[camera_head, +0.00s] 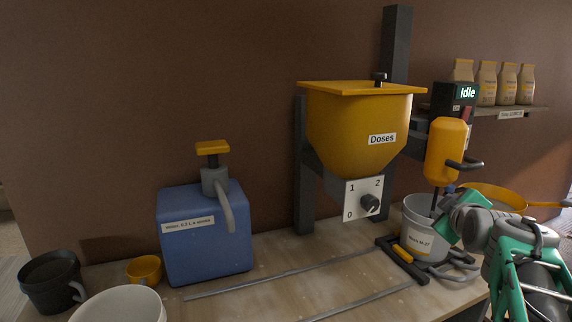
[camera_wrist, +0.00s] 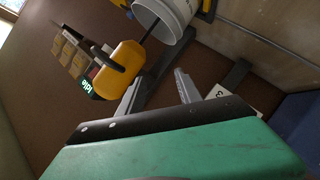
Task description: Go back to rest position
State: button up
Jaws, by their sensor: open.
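My gripper (camera_head: 448,215) is at the right of the head view, green and grey, in front of the white mixing bucket (camera_head: 418,228). In the wrist view my gripper (camera_wrist: 157,84) has its two grey fingers apart with nothing between them. The bucket also shows at the top of the wrist view (camera_wrist: 170,14). A yellow mixer (camera_head: 446,150) stands over the bucket, its shaft reaching down into it. The mixer's display (camera_head: 467,92) reads "Idle". Whether my gripper touches the bucket cannot be told.
A yellow hopper (camera_head: 350,125) with a dose dial (camera_head: 369,203) stands mid-bench. A blue pump container (camera_head: 204,240), black mug (camera_head: 52,282), small yellow cup (camera_head: 145,270) and white bowl (camera_head: 118,306) are at left. A yellow pan (camera_head: 492,196) lies behind my arm. Rails (camera_head: 285,276) cross the bench.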

jog(key=s+a+r+m+g+y+p, duration=0.2)
jog(key=s+a+g+p, duration=0.15)
jog(key=a+p, duration=0.6)
jog(key=s+a+f+m+g+y+p, duration=0.1)
jog(key=s+a+p, duration=0.4)
jog(key=s, duration=0.5)
jog(key=s+a+f+m+g+y+p, duration=0.1)
jog(key=s+a+m+g+p, duration=0.3)
jog(key=s+a, duration=0.5)
jog(key=shift+s+a+f+g+p, duration=0.35)
jog(key=shift+s+f+g+p, duration=0.4)
jog(key=shift+g+p, duration=0.15)
